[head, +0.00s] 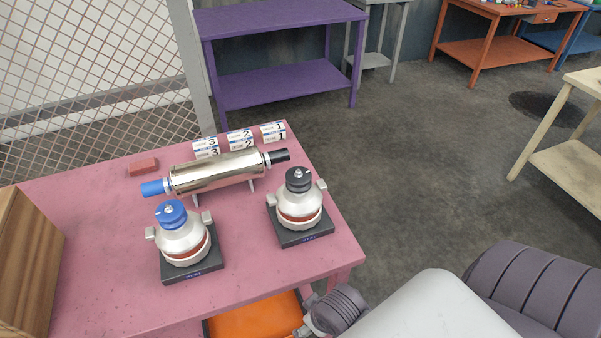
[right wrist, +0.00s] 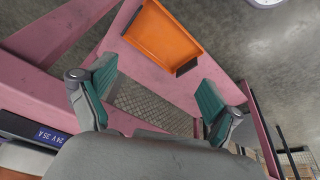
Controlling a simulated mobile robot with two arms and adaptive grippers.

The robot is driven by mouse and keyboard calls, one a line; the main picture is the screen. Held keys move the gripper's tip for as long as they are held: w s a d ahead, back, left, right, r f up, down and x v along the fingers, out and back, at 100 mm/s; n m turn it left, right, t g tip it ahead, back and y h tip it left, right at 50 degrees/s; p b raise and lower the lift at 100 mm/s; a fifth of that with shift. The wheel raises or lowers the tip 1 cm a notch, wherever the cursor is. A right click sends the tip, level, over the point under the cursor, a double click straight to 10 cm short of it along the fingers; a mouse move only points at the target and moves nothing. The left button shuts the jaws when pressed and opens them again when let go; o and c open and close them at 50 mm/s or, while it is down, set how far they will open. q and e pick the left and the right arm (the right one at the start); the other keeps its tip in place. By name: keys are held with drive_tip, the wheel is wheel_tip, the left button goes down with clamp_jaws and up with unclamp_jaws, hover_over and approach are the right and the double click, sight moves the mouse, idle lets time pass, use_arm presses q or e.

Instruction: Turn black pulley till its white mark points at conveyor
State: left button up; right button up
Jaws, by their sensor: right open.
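The black pulley (head: 298,178) sits on top of a silver housing with a reddish band, on a dark base plate (head: 304,236) near the right edge of the pink table. A small pale spot shows on its top, but I cannot tell which way its white mark points. I cannot make out a conveyor. My right gripper (right wrist: 156,88) is open and empty in the right wrist view, its teal-padded fingers apart. My right arm (head: 335,309) shows below the table's right edge in the head view, apart from the pulley. My left gripper is not in view.
A blue pulley (head: 171,211) tops a similar unit to the left. Behind stand a shiny cylinder (head: 217,172) with blue and black ends, several numbered white rolls (head: 241,140) and a red block (head: 143,166). An orange tray (head: 253,316) lies lower down. A wooden box (head: 30,265) stands at left.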

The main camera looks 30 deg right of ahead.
drive_tip(key=w+a+r+n+t+y, duration=0.15)
drive_tip(key=w+r+n+t, duration=0.45)
drive_tip(key=w+r, duration=0.7)
drive_tip(key=w+a+r+n+t, duration=0.35)
drive_tip(key=w+r+t, duration=0.5)
drive_tip(key=r, duration=0.75)
drive_tip(key=w+a+r+n+t+y, duration=0.2)
drive_tip(key=a+r+n+y, duration=0.55)
drive_tip(key=r+n, duration=0.45)
drive_tip(key=s+a+r+n+g+y, duration=0.2)
drive_tip(key=a+n+g+y, duration=0.6)
drive_tip(key=n, duration=0.9)
drive_tip(key=n+g+h, duration=1.2)
drive_tip(key=n+h, duration=0.5)
drive_tip(key=n, duration=0.1)
hover_over(299, 169)
wheel_tip(299, 169, down, 9)
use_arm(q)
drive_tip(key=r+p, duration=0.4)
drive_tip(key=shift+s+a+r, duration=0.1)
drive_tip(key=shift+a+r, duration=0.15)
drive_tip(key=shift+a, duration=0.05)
use_arm(e)
wheel_tip(299, 169, down, 13)
drive_tip(key=shift+f, duration=0.1)
